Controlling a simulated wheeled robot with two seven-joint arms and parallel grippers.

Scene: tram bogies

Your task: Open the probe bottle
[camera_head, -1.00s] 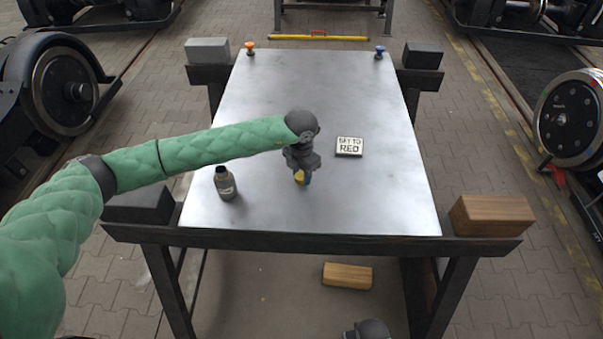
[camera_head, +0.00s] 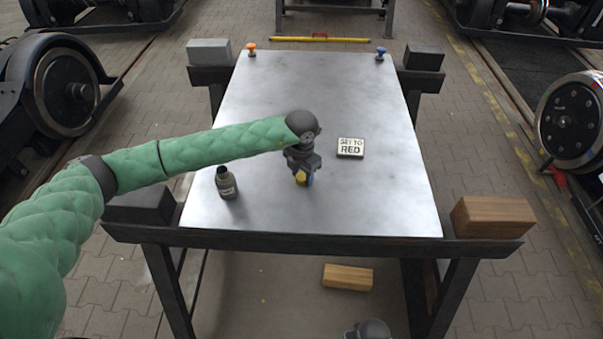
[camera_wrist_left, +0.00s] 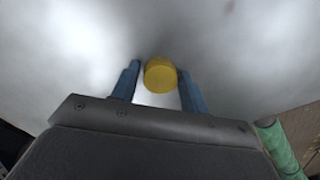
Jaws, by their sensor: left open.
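A small "SET TO RED" sign (camera_head: 350,147) lies right of my left gripper. An orange button (camera_head: 251,49) and a blue button (camera_head: 380,53) are at the table's far corners. A wooden block (camera_head: 492,216) sits beyond the right edge.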

